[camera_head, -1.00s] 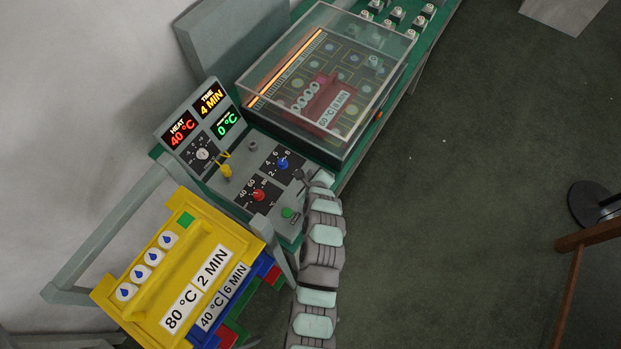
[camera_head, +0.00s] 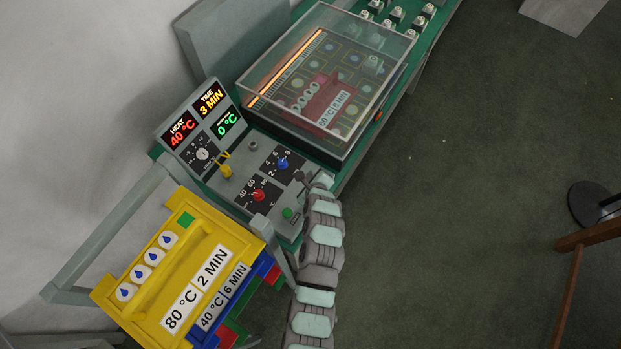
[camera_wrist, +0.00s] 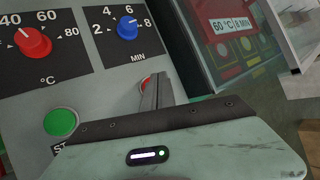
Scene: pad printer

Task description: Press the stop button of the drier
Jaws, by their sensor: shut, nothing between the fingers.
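The drier's control panel (camera_head: 232,188) has a green button (camera_head: 288,213), a red knob (camera_head: 258,195) and a blue knob (camera_head: 283,163). In the wrist view the green button (camera_wrist: 61,122) is left of my gripper (camera_wrist: 157,88). A red button (camera_wrist: 146,82), likely the stop button, shows partly behind my fingers; its remainder is hidden. My gripper is shut and empty, its fingertips over or at this red button; I cannot tell whether they touch. In the head view my gripper (camera_head: 300,177) hides that spot. The display (camera_head: 211,101) reads 3 MIN, with heat at 40 °C.
The drier's clear-lidded box (camera_head: 330,75) holds a red tray marked 60 °C, 8 MIN, beside a glowing orange bar. A yellow tray (camera_head: 205,250) marked 80 °C, 2 MIN is at the lower left. A yellow toggle (camera_head: 226,170) stands on the panel. Open floor lies right.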

